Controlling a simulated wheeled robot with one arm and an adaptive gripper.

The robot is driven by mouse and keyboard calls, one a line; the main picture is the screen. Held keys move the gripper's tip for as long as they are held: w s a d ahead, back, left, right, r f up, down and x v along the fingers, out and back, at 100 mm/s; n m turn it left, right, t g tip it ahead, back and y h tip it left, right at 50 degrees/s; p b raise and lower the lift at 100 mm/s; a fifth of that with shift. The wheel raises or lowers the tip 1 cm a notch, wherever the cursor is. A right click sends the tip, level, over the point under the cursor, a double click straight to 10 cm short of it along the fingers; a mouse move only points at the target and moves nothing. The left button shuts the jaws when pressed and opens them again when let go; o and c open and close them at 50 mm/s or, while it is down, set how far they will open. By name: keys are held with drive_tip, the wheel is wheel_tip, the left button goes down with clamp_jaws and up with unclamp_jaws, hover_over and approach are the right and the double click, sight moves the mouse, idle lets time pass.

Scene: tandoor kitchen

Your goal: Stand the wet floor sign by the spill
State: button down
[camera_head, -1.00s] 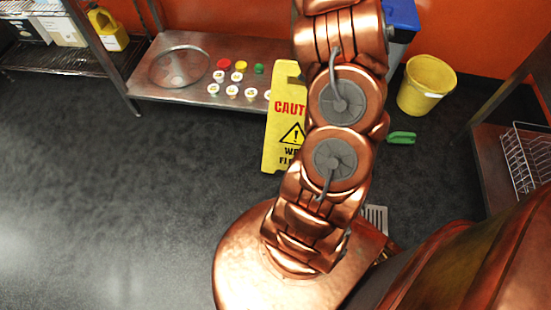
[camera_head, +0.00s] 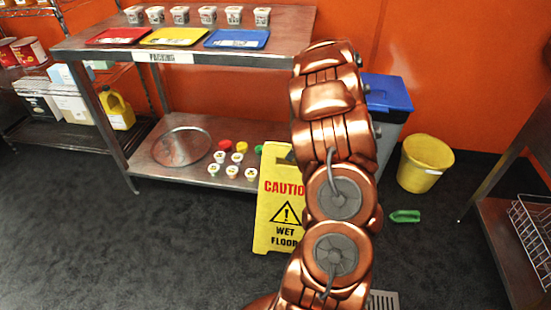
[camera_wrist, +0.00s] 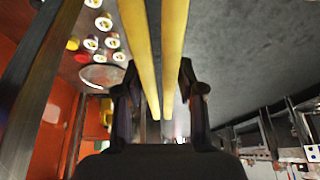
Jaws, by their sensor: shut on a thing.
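The yellow wet floor sign (camera_head: 278,215) stands upright in the head view, in front of the low steel shelf, its right part hidden behind my arm. In the wrist view its two yellow panels (camera_wrist: 175,40) run between the fingers of my gripper (camera_wrist: 159,75). My gripper is shut on the sign. In the head view my arm hides the gripper. I cannot tell whether the sign's foot touches the floor. I see no spill in these views.
A steel packing table (camera_head: 190,62) with a lower shelf stands behind the sign. A yellow bucket (camera_head: 425,165), a blue-lidded bin (camera_head: 388,95) and a small green object (camera_head: 405,216) are to the right, beside a rack (camera_head: 495,240). The dark floor at left is clear.

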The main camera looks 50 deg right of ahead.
sight(275, 154)
drive_tip(key=w, duration=0.2)
drive_tip(key=w+a, duration=0.1)
drive_tip(key=w, duration=0.1)
drive_tip(key=w+a+b, duration=0.1)
drive_tip(key=w, duration=0.1)
drive_tip(key=shift+a+f, duration=0.15)
drive_tip(key=shift+f, duration=0.1)
drive_tip(key=shift+s+f+b, duration=0.1)
drive_tip(key=shift+f+b, duration=0.55)
drive_tip(key=shift+f, duration=1.15)
drive_tip(key=shift+r, duration=0.1)
drive_tip(key=c, duration=0.7)
unclamp_jaws()
drive_tip(key=p+v, duration=0.3)
drive_tip(key=v, duration=0.9)
